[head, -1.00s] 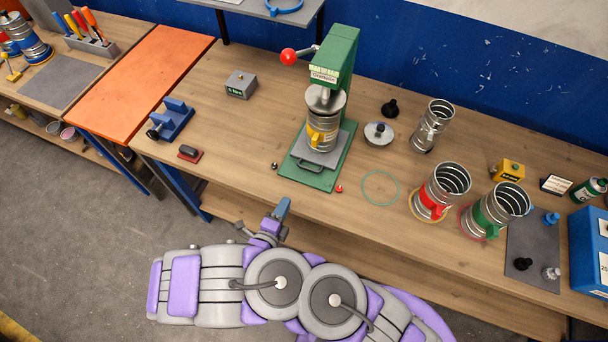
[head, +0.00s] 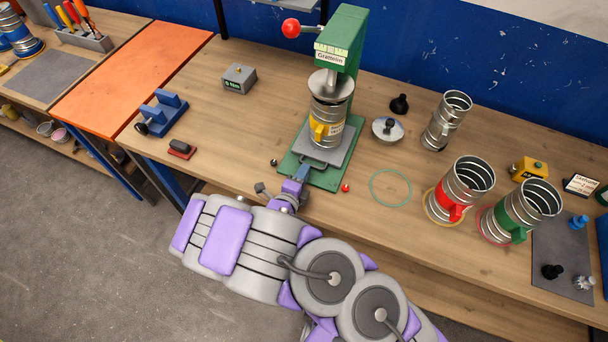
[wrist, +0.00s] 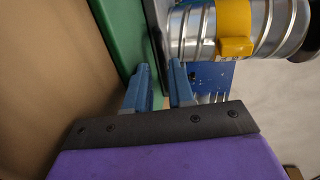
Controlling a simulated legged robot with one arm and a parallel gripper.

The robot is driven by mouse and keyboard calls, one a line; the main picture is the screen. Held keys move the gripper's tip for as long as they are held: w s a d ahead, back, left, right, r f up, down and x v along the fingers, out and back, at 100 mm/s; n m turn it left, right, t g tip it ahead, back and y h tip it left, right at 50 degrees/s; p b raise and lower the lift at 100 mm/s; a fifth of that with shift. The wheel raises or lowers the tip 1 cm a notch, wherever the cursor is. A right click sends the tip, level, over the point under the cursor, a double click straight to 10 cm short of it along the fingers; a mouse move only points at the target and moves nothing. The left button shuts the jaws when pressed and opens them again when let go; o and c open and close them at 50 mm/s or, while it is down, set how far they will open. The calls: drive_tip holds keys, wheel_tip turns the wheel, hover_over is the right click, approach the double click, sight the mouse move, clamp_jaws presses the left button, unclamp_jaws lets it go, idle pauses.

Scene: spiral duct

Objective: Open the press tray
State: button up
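The green press (head: 342,50) stands on the workbench with its red-knobbed lever (head: 291,28) raised at the left. Its grey tray (head: 338,153) lies on the green base plate (head: 327,181) under the ram. A ribbed metal duct piece with a yellow clip (head: 327,112) stands upright on the tray. My gripper (head: 304,168) is at the tray's front edge, by the handle, which it largely hides. In the wrist view, its two blue fingers (wrist: 160,68) are apart, with a dark strip between them. I cannot tell whether they touch the handle.
Red-clipped (head: 461,190) and green-clipped (head: 520,210) ducts stand at the right. A green ring (head: 390,171) lies right of the press, a small red ball (head: 346,187) near its base. A blue fixture (head: 162,114) and grey block (head: 239,78) are left.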

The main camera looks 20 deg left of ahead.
drive_tip(key=shift+w+d+b, duration=0.4)
drive_tip(key=shift+w+d, duration=0.55)
drive_tip(key=shift+d, duration=0.1)
drive_tip(key=shift+a+f, duration=0.1)
drive_tip(key=shift+a, duration=0.5)
drive_tip(key=shift+c, duration=0.4)
drive_tip(key=shift+a, duration=0.25)
drive_tip(key=shift+c, duration=1.5)
drive_tip(key=shift+d, duration=0.45)
clamp_jaws()
drive_tip(key=shift+f, duration=0.1)
